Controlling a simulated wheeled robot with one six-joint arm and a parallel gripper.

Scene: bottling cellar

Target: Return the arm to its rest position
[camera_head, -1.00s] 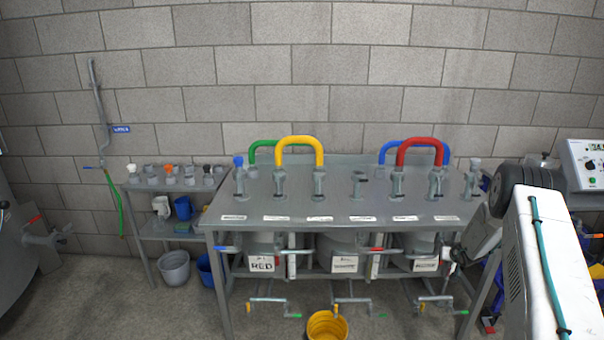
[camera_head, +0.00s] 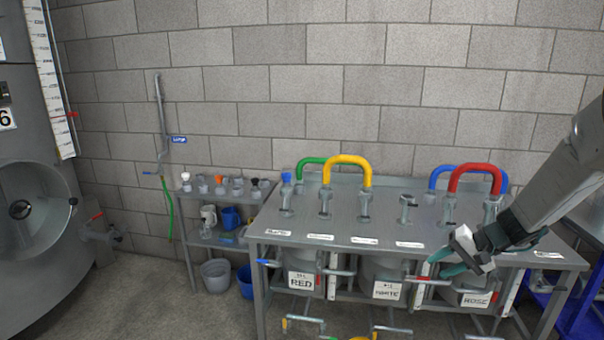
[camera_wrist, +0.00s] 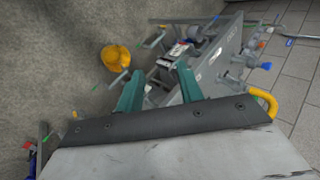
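My gripper (camera_head: 437,266) hangs at the front edge of the metal bench, in front of the tanks marked WHITE and ROSE. Its teal fingers are apart. In the wrist view my gripper (camera_wrist: 160,70) also shows its two fingers spread, with only background between them. The arm comes in from the right side of the head view, slanting down to the left. Whether the fingers touch the bench front or its fittings cannot be told.
The bench (camera_head: 335,221) carries valves, a yellow pipe (camera_head: 347,160) and a red pipe (camera_head: 475,169). A shelf (camera_head: 200,242) with small parts stands left of it. A yellow bucket (camera_wrist: 115,57) is on the floor. A large tank (camera_head: 30,265) stands far left.

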